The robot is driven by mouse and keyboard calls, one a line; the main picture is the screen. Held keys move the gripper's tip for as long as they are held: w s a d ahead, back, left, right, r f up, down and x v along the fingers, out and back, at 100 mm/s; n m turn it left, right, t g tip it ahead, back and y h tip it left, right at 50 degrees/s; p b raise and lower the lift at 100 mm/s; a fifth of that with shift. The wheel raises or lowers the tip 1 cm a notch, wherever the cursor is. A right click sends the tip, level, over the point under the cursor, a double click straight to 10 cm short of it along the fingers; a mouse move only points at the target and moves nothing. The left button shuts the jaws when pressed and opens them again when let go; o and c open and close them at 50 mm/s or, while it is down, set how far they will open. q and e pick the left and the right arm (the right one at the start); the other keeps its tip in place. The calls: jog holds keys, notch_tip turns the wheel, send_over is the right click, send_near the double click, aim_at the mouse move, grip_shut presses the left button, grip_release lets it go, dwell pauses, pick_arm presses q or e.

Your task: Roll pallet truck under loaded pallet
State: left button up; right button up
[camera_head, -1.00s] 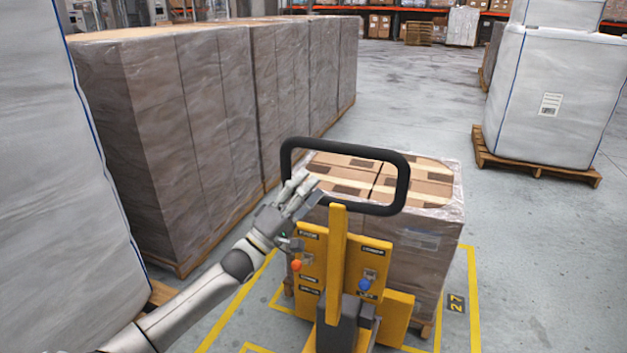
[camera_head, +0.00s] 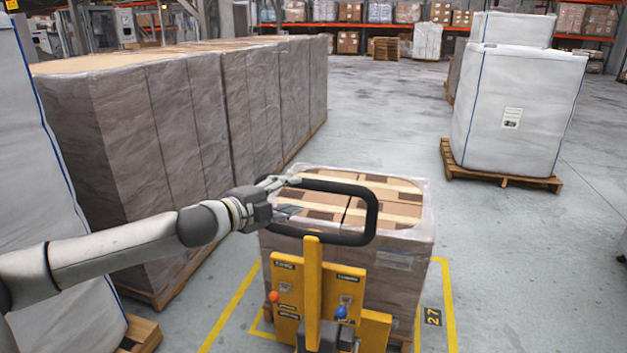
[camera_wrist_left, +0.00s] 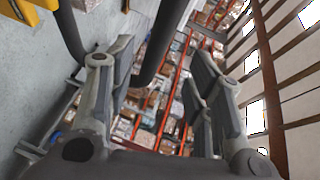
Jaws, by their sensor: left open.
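The yellow pallet truck (camera_head: 312,290) stands upright in the lower middle of the head view, with a black loop handle (camera_head: 370,215) on top. Right behind it is the loaded pallet (camera_head: 402,270), cartons in clear wrap; the truck hides much of its front, and the forks are hidden. My left gripper (camera_head: 286,196) is open at the left side of the handle. In the left wrist view the handle's black bar (camera_wrist_left: 160,45) shows between the spread fingers; I cannot tell whether they touch it. My right gripper is not in view.
Yellow floor lines (camera_head: 448,310) with a "27" plate frame the loaded pallet. A row of tall wrapped stacks (camera_head: 180,130) stands left, beside a white bulk bag (camera_head: 60,220). Another white bag (camera_head: 515,110) stands on a pallet at right. Grey floor is clear between.

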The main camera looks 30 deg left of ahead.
aim_at(309, 185)
pick_arm(q)
jog(key=shift+m, duration=0.4)
jog(key=p+x, duration=0.1)
jog(key=x, duration=0.2)
jog(key=p+x, duration=0.3)
jog(key=x, duration=0.2)
jog(key=shift+w+a+p, duration=0.35)
jog(key=shift+w, duration=0.1)
jog(key=shift+x, duration=0.9)
jog(key=shift+s+f, duration=0.1)
jog(key=shift+f, duration=0.05)
jog(key=shift+c, duration=0.4)
grip_shut()
